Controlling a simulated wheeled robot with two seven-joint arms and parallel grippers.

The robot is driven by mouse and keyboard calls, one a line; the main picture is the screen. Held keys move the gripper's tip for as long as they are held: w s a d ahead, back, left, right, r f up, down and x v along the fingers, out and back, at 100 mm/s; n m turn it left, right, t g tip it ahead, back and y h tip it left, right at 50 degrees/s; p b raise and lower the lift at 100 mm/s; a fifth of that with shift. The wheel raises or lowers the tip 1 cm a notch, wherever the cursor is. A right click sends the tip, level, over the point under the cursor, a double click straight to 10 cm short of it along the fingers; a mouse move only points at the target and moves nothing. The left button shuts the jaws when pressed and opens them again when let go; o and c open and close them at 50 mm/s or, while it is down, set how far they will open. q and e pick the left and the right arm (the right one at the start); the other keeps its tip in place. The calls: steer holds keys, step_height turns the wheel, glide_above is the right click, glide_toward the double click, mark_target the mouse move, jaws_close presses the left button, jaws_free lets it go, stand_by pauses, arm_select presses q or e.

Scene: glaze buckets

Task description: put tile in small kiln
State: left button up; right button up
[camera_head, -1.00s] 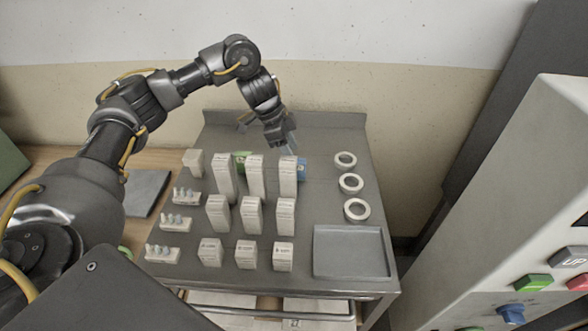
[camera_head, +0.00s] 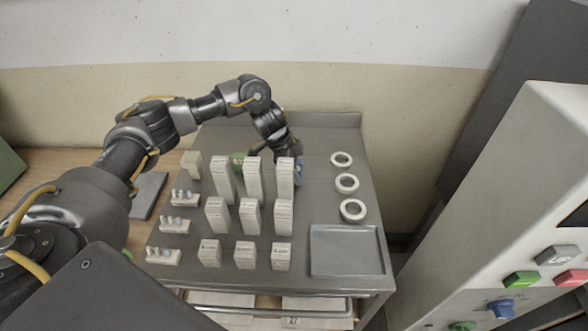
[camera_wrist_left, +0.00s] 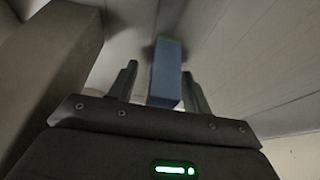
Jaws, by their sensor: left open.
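A blue tile (camera_head: 301,172) stands at the back of the grey metal table, mostly hidden behind a tall pale block and my left gripper. In the left wrist view, the blue tile (camera_wrist_left: 165,76) is upright between the two open fingers. My left gripper (camera_head: 292,160) is low over the table's back part, at the tile; its fingertips are largely hidden in the head view. In the left wrist view, the left gripper (camera_wrist_left: 157,88) has a finger on each side of the tile, with a visible gap on the left. No right gripper shows. I cannot identify a small kiln.
Several pale upright blocks (camera_head: 250,216) stand in rows in front of the gripper. Three white rings (camera_head: 347,183) and an empty grey tray (camera_head: 346,250) are on the right. A green piece (camera_head: 237,160) is behind the blocks. A pale panel with buttons (camera_head: 520,200) stands at right.

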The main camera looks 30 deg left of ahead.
arm_select(q)
jaws_close()
